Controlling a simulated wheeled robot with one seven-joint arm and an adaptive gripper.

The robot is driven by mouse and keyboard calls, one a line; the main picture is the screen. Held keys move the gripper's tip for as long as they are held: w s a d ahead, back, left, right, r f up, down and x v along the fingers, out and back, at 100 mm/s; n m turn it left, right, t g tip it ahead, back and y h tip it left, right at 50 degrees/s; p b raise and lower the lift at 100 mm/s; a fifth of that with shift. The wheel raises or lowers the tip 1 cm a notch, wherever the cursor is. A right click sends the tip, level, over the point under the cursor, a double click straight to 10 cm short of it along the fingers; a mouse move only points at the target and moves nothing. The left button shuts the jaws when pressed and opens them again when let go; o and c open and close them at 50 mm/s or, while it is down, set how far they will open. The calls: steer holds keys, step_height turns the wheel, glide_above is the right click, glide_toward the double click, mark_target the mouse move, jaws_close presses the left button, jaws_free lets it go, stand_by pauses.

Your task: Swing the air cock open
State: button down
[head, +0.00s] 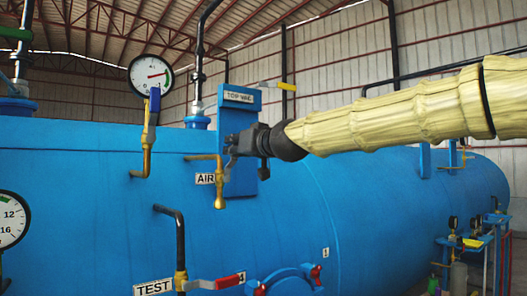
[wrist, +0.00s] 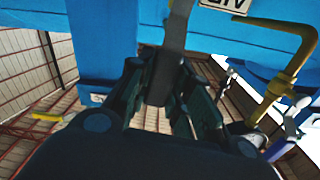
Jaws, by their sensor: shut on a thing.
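The air cock is a brass pipe (head: 219,180) on the blue vessel, bent downward beside the AIR label (head: 205,179). My gripper (head: 233,149) is at the top right of this cock, in front of the blue box. In the wrist view a grey lever (wrist: 176,28) comes down from the top edge between the jaws of my gripper (wrist: 160,85). The jaws are shut on this lever. The lever's joint with the cock body is out of that view. In the head view the lever is mostly hidden by the fingers.
The pressure gauge (head: 151,75) stands left on a brass pipe with a blue handle (head: 154,106). A black TEST pipe (head: 180,235) with a red lever (head: 228,282) is below. A yellow lever (head: 287,86) is above my gripper. The blue box (head: 239,180) is close behind it.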

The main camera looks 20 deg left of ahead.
steer(key=shift+s+a+f+n, duration=0.4)
steer(key=shift+s+n, duration=0.2)
steer(key=shift+n, duration=0.3)
steer(key=c, duration=1.3)
jaws_free()
steer(key=shift+r, duration=0.25)
steer(key=shift+d, duration=0.1)
steer(key=v, duration=1.2)
